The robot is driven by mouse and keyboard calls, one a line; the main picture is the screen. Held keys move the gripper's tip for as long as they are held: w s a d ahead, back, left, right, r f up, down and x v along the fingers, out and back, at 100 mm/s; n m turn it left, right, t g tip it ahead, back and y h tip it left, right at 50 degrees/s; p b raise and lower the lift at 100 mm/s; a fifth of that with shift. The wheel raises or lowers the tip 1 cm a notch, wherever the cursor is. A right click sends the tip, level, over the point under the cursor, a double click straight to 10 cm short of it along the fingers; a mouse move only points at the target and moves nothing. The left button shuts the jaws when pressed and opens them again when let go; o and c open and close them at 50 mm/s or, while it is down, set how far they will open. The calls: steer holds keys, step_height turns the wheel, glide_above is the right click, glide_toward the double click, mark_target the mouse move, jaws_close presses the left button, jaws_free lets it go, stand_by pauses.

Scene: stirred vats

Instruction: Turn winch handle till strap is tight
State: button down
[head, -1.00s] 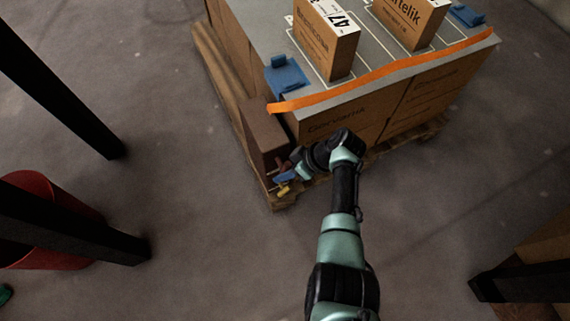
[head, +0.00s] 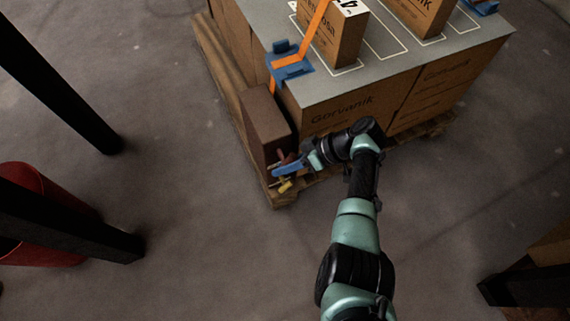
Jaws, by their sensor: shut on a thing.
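The orange strap (head: 315,32) rises from the brown upright block (head: 265,122) at the load's near left corner. It crosses a blue corner protector (head: 290,62) and runs up over the top, partly in front of a standing carton, out of the picture. My gripper (head: 288,169) is low at the front of the block, shut on the winch handle. Small blue, yellow and reddish parts show there, a yellow one (head: 285,186) lowest. The winch itself is small and partly hidden by the gripper, and the handle's exact angle is unclear.
The load of cartons (head: 345,112) stands on a wooden pallet (head: 285,197) under a grey top sheet (head: 390,65). Two cartons stand on the sheet. Black posts (head: 70,225) and a red drum (head: 45,190) are at left. The floor in front is clear.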

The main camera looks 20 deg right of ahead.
steer(key=c, duration=0.7)
jaws_free()
steer(key=shift+a, duration=0.25)
steer(key=shift+d, duration=0.1)
steer(key=p+v, duration=0.4)
steer(key=v, duration=0.9)
